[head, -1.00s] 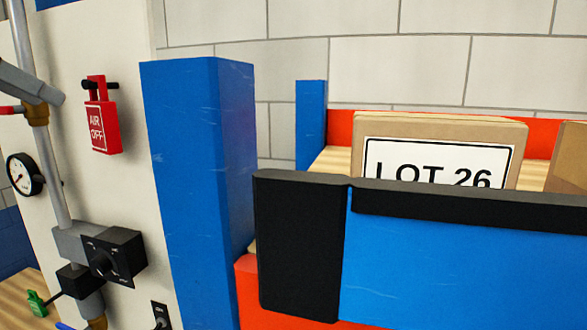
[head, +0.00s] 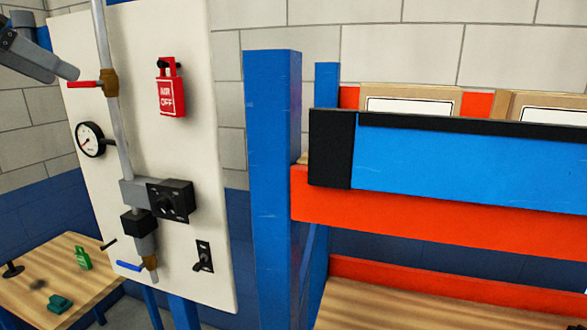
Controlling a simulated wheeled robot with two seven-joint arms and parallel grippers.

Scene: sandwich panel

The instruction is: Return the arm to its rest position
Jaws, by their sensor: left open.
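My left gripper (head: 70,72) is at the upper left, seen from the side, its grey fingers pointing right. It is open, and I see nothing held in it. Its tip appears just above the red lever (head: 82,84) of a brass valve (head: 109,83) on a vertical grey pipe; I cannot tell the gap in depth. The lever points left, across the pipe. My right gripper is out of view.
A white panel (head: 215,140) carries a red AIR OFF padlock (head: 171,95), a gauge (head: 89,139), a black knob box (head: 170,201) and a blue lever (head: 130,266). A wooden table (head: 30,265) is lower left. A blue-and-orange rack (head: 270,180) holds boxes (head: 410,92) at right.

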